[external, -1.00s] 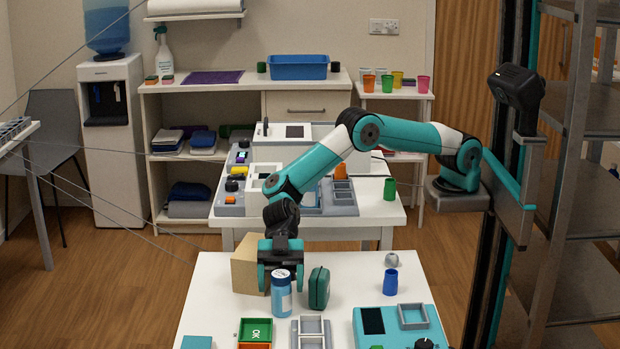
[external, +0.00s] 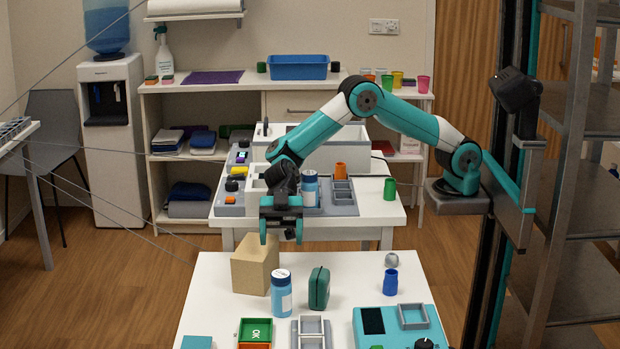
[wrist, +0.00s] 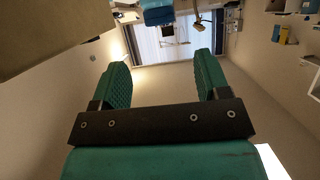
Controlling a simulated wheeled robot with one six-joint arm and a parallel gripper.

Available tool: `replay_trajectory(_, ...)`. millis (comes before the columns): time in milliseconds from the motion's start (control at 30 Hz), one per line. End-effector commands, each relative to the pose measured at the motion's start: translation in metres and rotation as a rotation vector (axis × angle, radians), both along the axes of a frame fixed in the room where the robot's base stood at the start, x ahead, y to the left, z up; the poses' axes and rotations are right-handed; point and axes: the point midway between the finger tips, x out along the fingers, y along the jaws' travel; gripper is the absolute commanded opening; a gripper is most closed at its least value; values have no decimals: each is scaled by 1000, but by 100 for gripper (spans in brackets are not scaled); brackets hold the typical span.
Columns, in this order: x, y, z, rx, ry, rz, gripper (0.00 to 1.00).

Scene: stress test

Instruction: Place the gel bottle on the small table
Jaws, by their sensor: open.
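A similar blue bottle (external: 310,190) stands on the white table behind (external: 385,213), among the devices. I cannot tell from the pictures which is the gel bottle or which table is the small one. My gripper (external: 281,232) hangs above the far edge of the near table, higher than the near bottle and apart from it. In the wrist view its two green fingers (wrist: 162,65) are spread with nothing between them.
A tan block (external: 254,264) stands left of the near bottle, and a green case (external: 319,288) right of it. A blue cup (external: 390,282), a grey ball (external: 392,260), small trays (external: 256,331) and a teal device (external: 373,340) share that table.

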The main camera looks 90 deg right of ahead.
Motion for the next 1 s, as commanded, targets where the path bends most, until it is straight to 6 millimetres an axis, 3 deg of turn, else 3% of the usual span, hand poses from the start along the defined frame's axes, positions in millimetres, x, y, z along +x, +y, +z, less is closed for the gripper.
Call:
replay_trajectory(167,-2,-1,4,-10,6,-3,69)
replay_trajectory(267,-12,-10,19,-57,37,-24,69)
replay_trajectory(367,-37,-29,44,-154,111,-75,69)
replay_trajectory(500,-97,-74,74,-334,260,-202,69)
replay_trajectory(633,-165,-124,86,-493,403,-352,69)
replay_trajectory(800,-250,-183,80,-652,565,-548,69)
replay_trajectory(967,-298,-216,68,-731,658,-667,69)
replay_trajectory(1000,-304,-220,66,-740,670,-684,76)
